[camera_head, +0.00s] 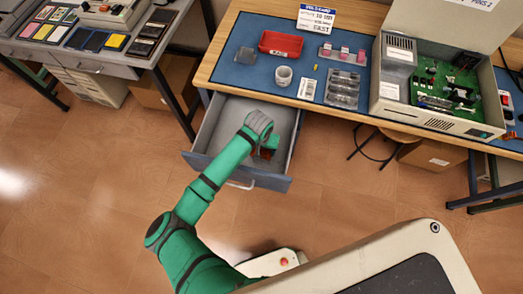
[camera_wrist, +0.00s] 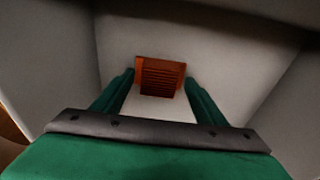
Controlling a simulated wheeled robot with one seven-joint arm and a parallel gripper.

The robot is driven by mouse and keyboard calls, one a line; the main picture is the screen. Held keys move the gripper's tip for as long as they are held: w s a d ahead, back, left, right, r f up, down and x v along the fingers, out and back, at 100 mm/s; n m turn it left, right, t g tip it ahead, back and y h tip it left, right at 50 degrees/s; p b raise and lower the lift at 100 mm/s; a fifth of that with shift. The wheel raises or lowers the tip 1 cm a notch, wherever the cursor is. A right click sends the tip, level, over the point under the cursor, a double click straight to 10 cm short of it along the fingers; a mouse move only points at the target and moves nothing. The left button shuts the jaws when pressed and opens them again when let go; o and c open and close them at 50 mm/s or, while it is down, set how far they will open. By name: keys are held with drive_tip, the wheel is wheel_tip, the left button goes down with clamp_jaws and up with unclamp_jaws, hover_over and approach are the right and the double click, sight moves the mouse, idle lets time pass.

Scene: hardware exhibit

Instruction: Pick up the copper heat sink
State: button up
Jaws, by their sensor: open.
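The copper heat sink (camera_wrist: 160,77) is an orange-brown finned block lying on the pale floor of the open drawer (camera_head: 213,127). In the wrist view it shows between and beyond the two green fingers of my gripper (camera_wrist: 158,90). The fingers are apart, with one on each side of it in the picture, and I cannot tell whether they touch it. In the head view my gripper (camera_head: 266,150) reaches down into the drawer, and a small part of the heat sink there is mostly hidden by the gripper and wrist.
The drawer walls (camera_wrist: 60,60) rise close around my gripper. Above the drawer, the workbench (camera_head: 225,75) holds a red tray (camera_head: 281,44), a roll of tape (camera_head: 283,76), clear boxes (camera_head: 343,88) and an opened computer case (camera_head: 440,85). The drawer floor beside the heat sink is bare.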

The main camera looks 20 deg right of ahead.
drive_tip(key=shift+f, duration=0.15)
drive_tip(key=shift+d, duration=0.1)
drive_tip(key=c, duration=0.9)
